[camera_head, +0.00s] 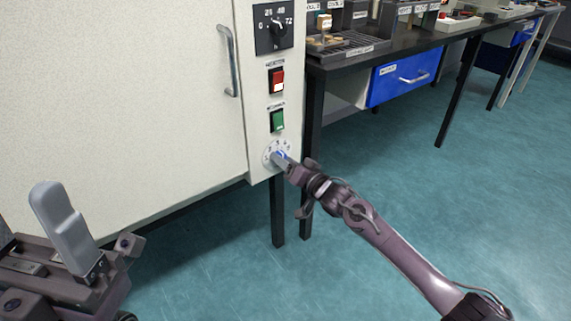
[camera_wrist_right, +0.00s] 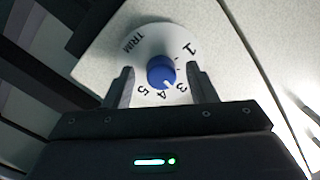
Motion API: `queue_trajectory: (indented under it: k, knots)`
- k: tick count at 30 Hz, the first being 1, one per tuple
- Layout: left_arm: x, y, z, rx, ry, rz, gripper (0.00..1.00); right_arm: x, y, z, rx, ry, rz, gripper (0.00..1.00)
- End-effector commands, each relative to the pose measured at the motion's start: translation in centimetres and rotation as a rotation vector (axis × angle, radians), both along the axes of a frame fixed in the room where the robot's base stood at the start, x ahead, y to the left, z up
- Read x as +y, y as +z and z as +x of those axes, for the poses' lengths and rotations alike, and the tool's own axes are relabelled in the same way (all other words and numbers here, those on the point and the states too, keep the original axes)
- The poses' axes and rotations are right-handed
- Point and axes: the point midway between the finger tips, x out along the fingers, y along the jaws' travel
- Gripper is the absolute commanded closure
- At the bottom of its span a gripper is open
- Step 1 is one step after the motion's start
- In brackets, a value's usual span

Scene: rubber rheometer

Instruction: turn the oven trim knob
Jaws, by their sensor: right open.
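The trim knob (camera_wrist_right: 161,70) is a small blue knob on a round white dial marked TRIM with numbers, in the right wrist view. A pale mark on the knob points toward the side of the 3 and 4. In the head view the dial (camera_head: 269,151) sits low on the oven's panel, partly covered by my right gripper (camera_head: 283,157). In the right wrist view my right gripper (camera_wrist_right: 163,84) is open, its fingers on either side of the knob with a gap at each side. My left gripper (camera_head: 68,232) is at lower left, away from the panel; its opening does not show clearly.
The cream oven door (camera_head: 120,90) with a handle (camera_head: 229,62) fills the left. Above the dial are a green switch (camera_head: 277,120), a red switch (camera_head: 277,80) and a black dial (camera_head: 273,27). A dark bench (camera_head: 400,45) stands right; the floor (camera_head: 420,200) there is clear.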

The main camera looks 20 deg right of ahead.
Motion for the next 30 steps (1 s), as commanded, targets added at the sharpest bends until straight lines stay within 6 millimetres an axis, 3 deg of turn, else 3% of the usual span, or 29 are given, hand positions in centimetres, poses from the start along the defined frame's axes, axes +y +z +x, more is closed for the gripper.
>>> queue_trajectory:
  k: [8,19,30]
  knots:
    - [-0.01,0.0,0.03,0.001,0.0,0.0,0.36,0.09,0.05,0.17,0.0,0.0,0.0,0.49]
    - [-0.03,-0.01,0.03,0.001,0.0,0.001,0.36,0.07,0.04,0.15,0.0,0.0,0.0,0.93]
    - [0.01,0.71,-0.01,0.0,0.0,-0.001,0.36,0.07,0.21,0.14,-0.024,0.0,-0.063,0.93]
